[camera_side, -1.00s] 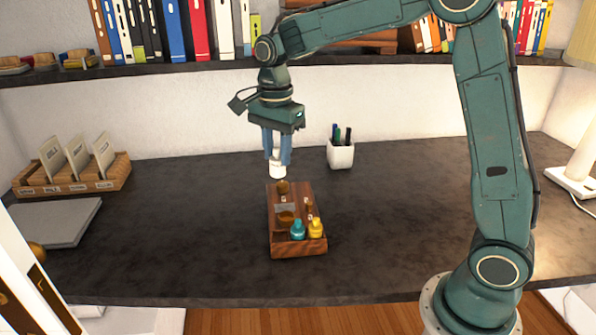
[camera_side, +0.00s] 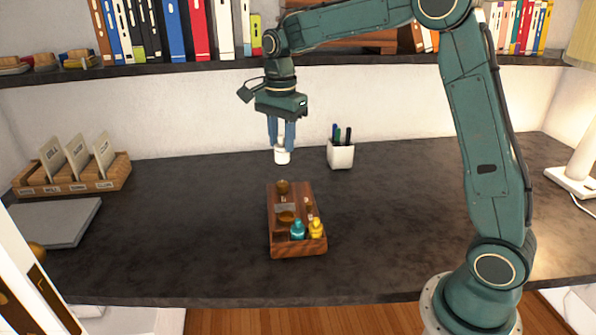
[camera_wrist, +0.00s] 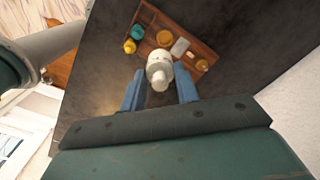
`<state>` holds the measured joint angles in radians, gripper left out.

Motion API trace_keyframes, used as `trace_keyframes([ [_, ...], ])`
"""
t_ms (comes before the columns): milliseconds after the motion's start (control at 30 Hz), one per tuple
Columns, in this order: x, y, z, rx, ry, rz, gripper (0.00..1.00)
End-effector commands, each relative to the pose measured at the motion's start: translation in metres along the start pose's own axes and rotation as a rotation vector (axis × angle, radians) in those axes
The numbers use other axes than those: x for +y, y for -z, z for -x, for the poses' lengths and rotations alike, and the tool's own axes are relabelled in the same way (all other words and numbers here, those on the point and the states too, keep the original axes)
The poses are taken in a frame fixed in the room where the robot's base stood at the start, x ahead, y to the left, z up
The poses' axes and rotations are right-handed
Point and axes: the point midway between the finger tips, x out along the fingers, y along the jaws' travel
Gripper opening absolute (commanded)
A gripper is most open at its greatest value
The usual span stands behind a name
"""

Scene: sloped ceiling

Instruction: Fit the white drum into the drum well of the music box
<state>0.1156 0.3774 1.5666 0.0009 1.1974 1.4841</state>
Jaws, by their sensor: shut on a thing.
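My gripper (camera_side: 282,150) is shut on the white drum (camera_side: 282,156). It holds the drum upright in the air, just behind the far end of the music box in the side view. The drum also shows between my blue fingers in the wrist view (camera_wrist: 159,68). The music box (camera_side: 297,246) is a brown wooden block on the dark desk. It carries a teal piece (camera_side: 298,230), a yellow piece (camera_side: 316,228), a grey plate (camera_side: 285,208) and round brass-coloured parts. I cannot tell for sure which hollow is the drum well.
A white pen cup (camera_side: 341,155) stands to the right behind the box. A wooden card rack (camera_side: 75,186) and a grey slab (camera_side: 55,222) are at the left. A bookshelf (camera_side: 200,70) runs above the back. The desk around the box is clear.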

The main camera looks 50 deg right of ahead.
Motion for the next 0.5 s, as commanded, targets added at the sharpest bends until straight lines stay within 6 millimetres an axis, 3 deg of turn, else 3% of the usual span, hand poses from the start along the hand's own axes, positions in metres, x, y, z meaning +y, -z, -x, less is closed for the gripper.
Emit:
trace_keyframes([
  [167,-0.009,0.02,0.0,0.0,0.0,-0.01,0.07],
  [500,-0.009,0.021,-0.011,0.0,-0.002,-0.009,0.07],
])
